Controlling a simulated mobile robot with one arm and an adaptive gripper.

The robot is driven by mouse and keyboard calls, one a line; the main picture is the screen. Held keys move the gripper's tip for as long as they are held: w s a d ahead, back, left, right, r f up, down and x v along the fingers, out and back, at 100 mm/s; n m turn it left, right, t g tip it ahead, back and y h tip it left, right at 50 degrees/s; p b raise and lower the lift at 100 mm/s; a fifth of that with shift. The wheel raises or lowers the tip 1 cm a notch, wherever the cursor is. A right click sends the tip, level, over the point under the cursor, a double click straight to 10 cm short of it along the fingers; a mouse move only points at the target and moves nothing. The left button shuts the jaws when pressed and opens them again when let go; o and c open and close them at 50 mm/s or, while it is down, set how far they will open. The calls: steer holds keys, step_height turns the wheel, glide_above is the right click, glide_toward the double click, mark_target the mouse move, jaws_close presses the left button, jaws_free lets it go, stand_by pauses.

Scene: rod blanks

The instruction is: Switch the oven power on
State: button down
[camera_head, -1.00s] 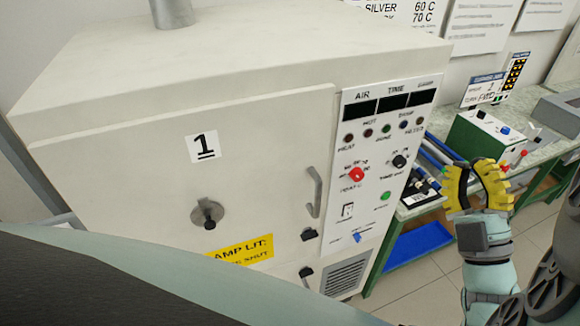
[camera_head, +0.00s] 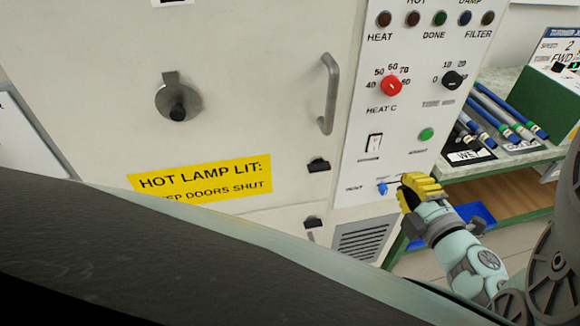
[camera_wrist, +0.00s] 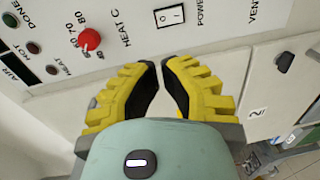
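The oven (camera_head: 90,100) fills most of the head view, with its control panel (camera_head: 350,185) on the right. The power switch (camera_head: 373,146) is a white rocker in a dark frame, below the red heat knob. In the wrist view the switch (camera_wrist: 170,16) lies ahead of my fingertips, with "POWER" lettered beside it. I cannot tell which way it is set. My gripper (camera_head: 408,186) is low and right of the switch, by the panel's lower right edge. In the wrist view the fingertips (camera_wrist: 161,65) nearly meet, with nothing between them.
The red heat knob (camera_head: 391,85), green button (camera_head: 426,134) and blue vent lever (camera_head: 382,187) are near the switch. The door handle (camera_head: 329,95) sticks out to the left. A bench (camera_head: 500,163) with rods stands at right, with a blue tray (camera_head: 468,222) beneath.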

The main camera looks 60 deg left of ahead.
mark_target(371, 148)
steer(key=shift+w+a+f+n+b, duration=0.1)
steer(key=shift+f+n+b, duration=0.1)
steer(key=shift+f, duration=0.4)
steer(key=shift+w+a+f+n+b, duration=0.1)
steer(key=shift+f+n+b, duration=0.1)
steer(key=shift+f, duration=0.35)
steer(key=shift+a, duration=0.15)
steer(key=p+x, duration=0.2)
steer(key=x, duration=1.1)
steer(key=shift+f, duration=0.15)
steer(key=shift+w+a+f+p, duration=0.1)
steer(key=shift+a+f+p, duration=0.05)
steer(key=shift+a+p, duration=0.15)
